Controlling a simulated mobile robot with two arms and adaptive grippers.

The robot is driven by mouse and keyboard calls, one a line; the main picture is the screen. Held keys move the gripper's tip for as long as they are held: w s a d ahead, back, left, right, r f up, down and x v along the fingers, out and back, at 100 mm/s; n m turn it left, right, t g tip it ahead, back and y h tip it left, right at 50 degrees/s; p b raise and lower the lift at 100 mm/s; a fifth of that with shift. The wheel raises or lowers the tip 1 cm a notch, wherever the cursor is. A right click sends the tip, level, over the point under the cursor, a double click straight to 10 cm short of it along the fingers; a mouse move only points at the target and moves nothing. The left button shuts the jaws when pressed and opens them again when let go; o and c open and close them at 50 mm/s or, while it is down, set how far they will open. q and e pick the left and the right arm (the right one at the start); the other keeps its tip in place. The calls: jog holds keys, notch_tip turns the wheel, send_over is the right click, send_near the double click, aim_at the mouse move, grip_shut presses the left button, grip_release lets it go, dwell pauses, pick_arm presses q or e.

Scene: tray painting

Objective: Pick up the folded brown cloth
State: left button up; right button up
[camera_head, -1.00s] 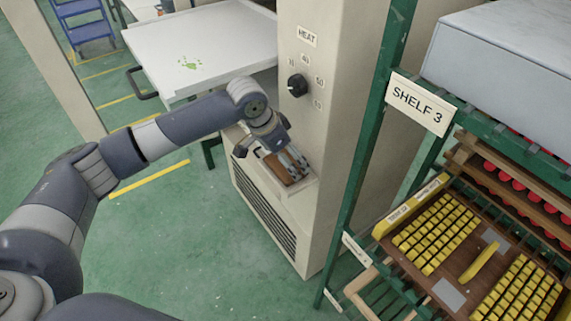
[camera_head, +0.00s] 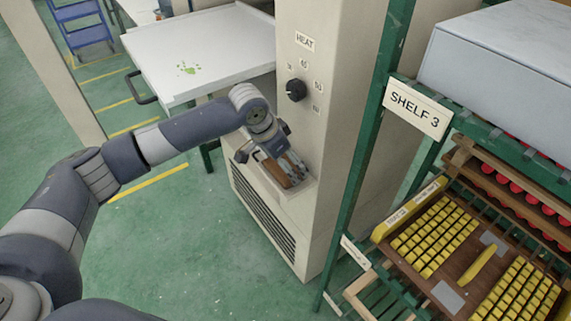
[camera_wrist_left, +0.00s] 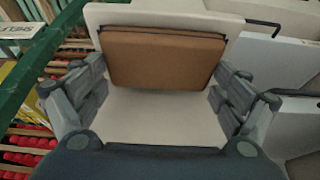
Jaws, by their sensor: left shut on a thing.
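The folded brown cloth (camera_wrist_left: 165,58) lies flat across the fingers of my left gripper (camera_wrist_left: 160,78) in the left wrist view, with a finger at each side edge. My left gripper is shut on it. In the head view the gripper (camera_head: 284,166) is at the pale ledge (camera_head: 303,190) on the front of the heat cabinet, and part of the cloth shows between the fingers. Whether the cloth still touches the ledge cannot be told. My right gripper is not in view.
The heat cabinet (camera_head: 330,120) with its black knob (camera_head: 296,90) rises right behind the gripper. A white table (camera_head: 225,45) with a green mark stands to the left. The green rack (camera_head: 362,150) with trays of yellow blocks stands at the right.

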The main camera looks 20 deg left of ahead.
aim_at(290, 163)
pick_arm(q)
jog(key=shift+r, duration=0.45)
jog(key=shift+w+b+v, duration=0.25)
jog(key=shift+b+v, duration=0.1)
jog(key=shift+v, duration=0.8)
jog(key=s+a+r+b, duration=0.1)
jog(key=s+a+b, duration=0.1)
jog(key=s+a, duration=0.6)
jog(key=s, duration=0.5)
jog(key=shift+a+r, duration=0.2)
jog(key=shift+r, duration=0.15)
jog(key=o, duration=0.4)
jog(key=shift+d, duration=0.1)
jog(key=c, duration=0.3)
